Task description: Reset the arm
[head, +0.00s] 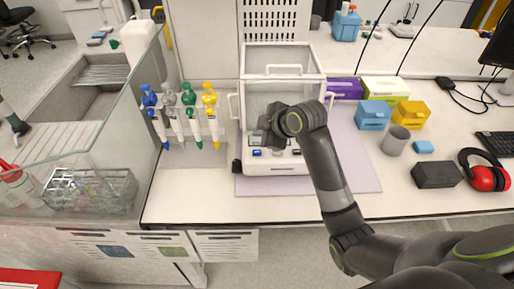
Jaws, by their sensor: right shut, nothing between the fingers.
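My right arm reaches in from the lower right across the bench. Its right gripper (268,128) is at the front of a white, glass-walled reactor cabinet (283,60), just above its control panel (272,152). The gripper is small and dark here and partly hidden by the wrist; it holds nothing visible. I cannot tell whether it touches the cabinet. The cabinet has a handle on its front top and one on each side. My left gripper is out of view.
A rack of coloured pipettes (188,112) stands left of the cabinet. To the right are blue (374,116) and yellow (411,113) boxes, a grey cup (396,140), a black box (437,175) and red ear muffs (487,172). A glass-walled sink (100,75) is at left. The purple mat (350,165) has free room.

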